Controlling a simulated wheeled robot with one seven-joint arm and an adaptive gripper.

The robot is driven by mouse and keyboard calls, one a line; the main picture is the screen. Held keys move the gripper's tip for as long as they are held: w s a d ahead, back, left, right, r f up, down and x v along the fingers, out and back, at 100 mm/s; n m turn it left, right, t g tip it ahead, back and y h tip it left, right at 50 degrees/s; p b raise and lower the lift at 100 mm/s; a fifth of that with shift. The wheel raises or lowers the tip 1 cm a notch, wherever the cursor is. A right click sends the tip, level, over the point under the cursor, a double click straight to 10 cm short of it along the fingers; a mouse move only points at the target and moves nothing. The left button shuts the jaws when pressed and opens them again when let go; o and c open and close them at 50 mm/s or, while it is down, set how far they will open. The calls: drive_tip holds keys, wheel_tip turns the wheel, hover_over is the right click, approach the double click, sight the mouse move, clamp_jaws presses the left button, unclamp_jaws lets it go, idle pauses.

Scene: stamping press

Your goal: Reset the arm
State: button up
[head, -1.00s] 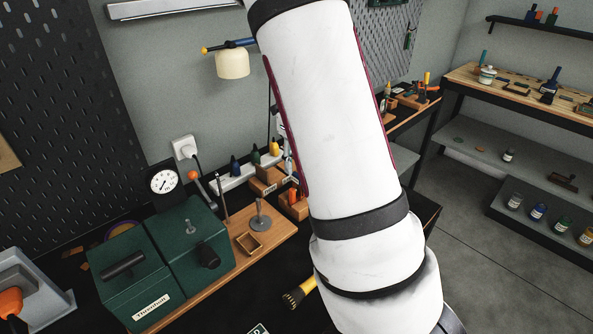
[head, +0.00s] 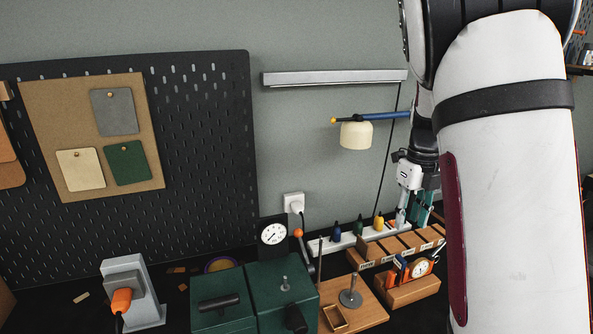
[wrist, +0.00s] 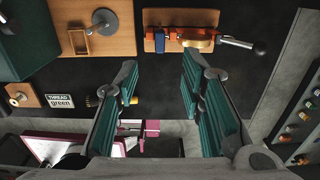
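My gripper (wrist: 156,75) is open in the wrist view, its two teal-padded fingers well apart. Only dark bench top shows between the fingertips, and nothing is held. In the head view my white arm fills the right side. The gripper end (head: 421,207) shows small and partly hidden beside the arm, near the wooden rack (head: 403,246); whether it touches the rack I cannot tell.
A green machine box (head: 222,300), a dial gauge (head: 273,234) and a hanging lamp (head: 356,135) stand around the bench. In the wrist view a wooden board (wrist: 206,18) with a clamp-like tool lies ahead, and a "THREAD green" sign (wrist: 62,100) lies left.

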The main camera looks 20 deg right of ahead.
drive_tip(key=s+a+r+n+t+y, duration=0.1)
drive_tip(key=s+a+r+n, duration=0.3)
drive_tip(key=a+n, duration=0.4)
drive_tip(key=s+a+r+n+t, duration=0.2)
drive_tip(key=s+a+r+n, duration=0.3)
drive_tip(key=n, duration=0.4)
drive_tip(key=s+a+n+t, duration=0.1)
drive_tip(key=s+a+n, duration=0.4)
drive_tip(key=n, duration=0.4)
drive_tip(key=s+a+r+n+t+h, duration=0.1)
drive_tip(key=s+a+n, duration=0.4)
drive_tip(key=n, duration=0.4)
drive_tip(key=shift+s+r+n+t, duration=0.2)
drive_tip(key=shift+s+n+t, duration=0.1)
